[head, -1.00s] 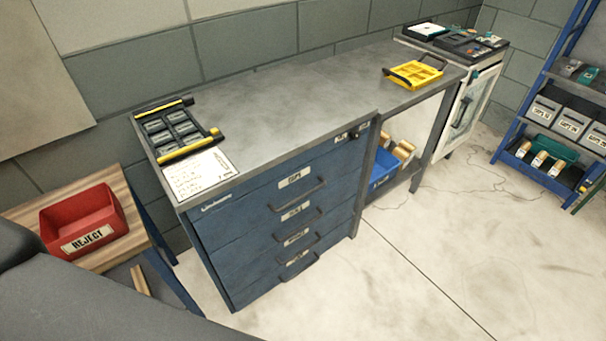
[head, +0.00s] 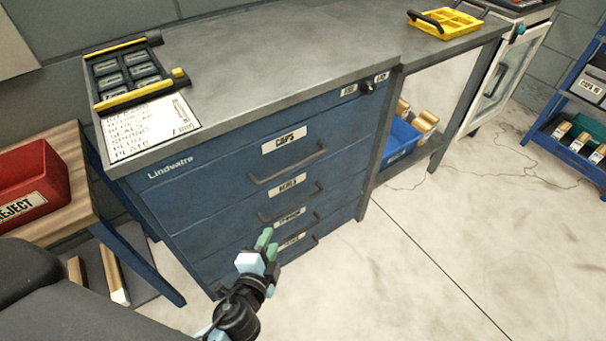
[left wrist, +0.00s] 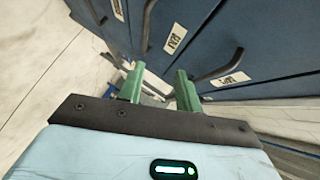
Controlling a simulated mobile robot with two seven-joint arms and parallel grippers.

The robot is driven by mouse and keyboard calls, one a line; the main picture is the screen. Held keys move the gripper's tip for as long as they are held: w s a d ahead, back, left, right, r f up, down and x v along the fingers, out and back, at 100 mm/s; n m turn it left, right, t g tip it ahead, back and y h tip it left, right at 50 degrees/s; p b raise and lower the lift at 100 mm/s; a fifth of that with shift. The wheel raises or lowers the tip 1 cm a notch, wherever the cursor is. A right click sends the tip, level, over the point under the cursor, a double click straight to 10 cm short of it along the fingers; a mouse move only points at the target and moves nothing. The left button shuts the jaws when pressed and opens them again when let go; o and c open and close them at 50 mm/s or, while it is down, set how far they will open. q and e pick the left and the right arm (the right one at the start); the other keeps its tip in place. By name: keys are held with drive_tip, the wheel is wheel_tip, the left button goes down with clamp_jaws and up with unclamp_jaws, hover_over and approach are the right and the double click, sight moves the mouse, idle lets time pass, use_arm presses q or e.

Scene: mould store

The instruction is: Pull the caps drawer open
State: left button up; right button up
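The caps drawer (head: 235,172) is the top full-width drawer of the blue cabinet. It is shut, with a white CAPS label (head: 284,139) and a dark bar handle (head: 288,165). My left gripper (head: 268,243) is in front of the cabinet's lower drawers, below the caps handle and apart from it in the picture. In the left wrist view its two green fingers (left wrist: 160,85) stand apart with nothing held between them. Drawer fronts and dark handles show beyond the fingers there; the labels are too small to read surely. My right gripper is not in view.
Several more shut drawers with handles lie below. A key lock (head: 368,87) sits at the cabinet's upper right. The worktop (head: 270,50) carries a black tray (head: 128,72) and a yellow tray (head: 447,22). A red REJECT bin (head: 35,180) stands left. Floor in front is clear.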

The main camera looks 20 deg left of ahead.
sight(299, 163)
use_arm(q)
drive_tip(key=shift+w+d+r+m+t+b, duration=0.2)
drive_tip(key=shift+w+r+m+t+b, duration=0.95)
drive_tip(key=shift+w, duration=2)
drive_tip(key=shift+w+d+r+m+t+b, duration=0.2)
drive_tip(key=shift+w+r+m+t+b, duration=0.25)
drive_tip(key=shift+w+r, duration=2)
drive_tip(key=shift+w+d+r+m+t+b, duration=0.2)
drive_tip(key=shift+w+r+m+t+b, duration=0.55)
drive_tip(key=shift+w, duration=3.1)
drive_tip(key=shift+c, duration=0.4)
clamp_jaws()
